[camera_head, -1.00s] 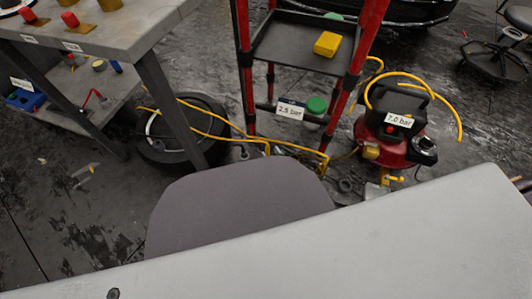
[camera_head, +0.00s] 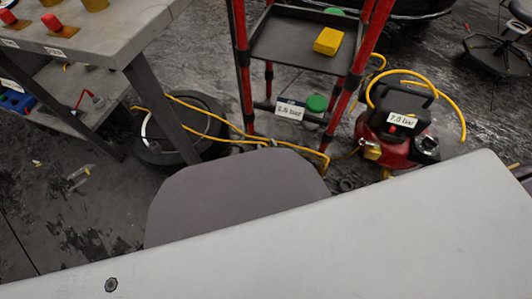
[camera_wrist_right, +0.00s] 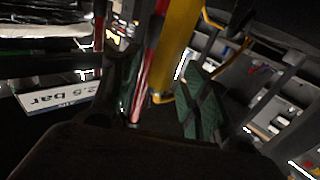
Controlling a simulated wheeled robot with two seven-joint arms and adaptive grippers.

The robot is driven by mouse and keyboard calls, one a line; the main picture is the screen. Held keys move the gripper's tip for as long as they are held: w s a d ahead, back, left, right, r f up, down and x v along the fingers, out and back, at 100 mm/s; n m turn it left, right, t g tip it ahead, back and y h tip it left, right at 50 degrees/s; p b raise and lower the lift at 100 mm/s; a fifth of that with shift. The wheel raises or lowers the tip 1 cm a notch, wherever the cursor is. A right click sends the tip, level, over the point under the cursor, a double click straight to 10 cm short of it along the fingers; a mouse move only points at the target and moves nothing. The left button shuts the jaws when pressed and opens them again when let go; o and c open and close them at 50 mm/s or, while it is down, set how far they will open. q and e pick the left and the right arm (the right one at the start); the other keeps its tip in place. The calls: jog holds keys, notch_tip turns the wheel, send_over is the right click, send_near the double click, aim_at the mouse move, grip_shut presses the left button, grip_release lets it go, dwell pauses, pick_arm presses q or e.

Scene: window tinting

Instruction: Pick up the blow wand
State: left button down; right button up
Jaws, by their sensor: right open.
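My right gripper (camera_wrist_right: 160,95) is open in the right wrist view, with dark fingers on both sides and a green patterned pad on the right one. A yellow tube-like piece (camera_wrist_right: 178,45) and a red post (camera_wrist_right: 146,85) show between or beyond the fingers; I cannot tell if either touches them. A white "2.5 bar" label (camera_wrist_right: 52,97) appears upside down at the left; it also shows low on the red-framed cart in the head view (camera_head: 290,110). I cannot pick out the blow wand with certainty. My left gripper is not in view.
A red-framed cart (camera_head: 285,40) holds a yellow block (camera_head: 328,41). A red and black compressor (camera_head: 400,125) labelled "7.0 bar" stands to its right. Yellow hose (camera_head: 240,130) runs along the floor. A grey workbench (camera_head: 120,35) is at the left, with a black reel (camera_head: 180,145) nearby.

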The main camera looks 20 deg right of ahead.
jog(key=shift+w, duration=0.3)
jog(key=shift+c, duration=1.3)
jog(key=c, duration=0.7)
grip_shut()
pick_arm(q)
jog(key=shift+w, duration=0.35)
pick_arm(e)
jog(key=shift+r, duration=0.1)
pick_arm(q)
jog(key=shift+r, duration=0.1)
pick_arm(e)
jog(key=shift+r, duration=0.1)
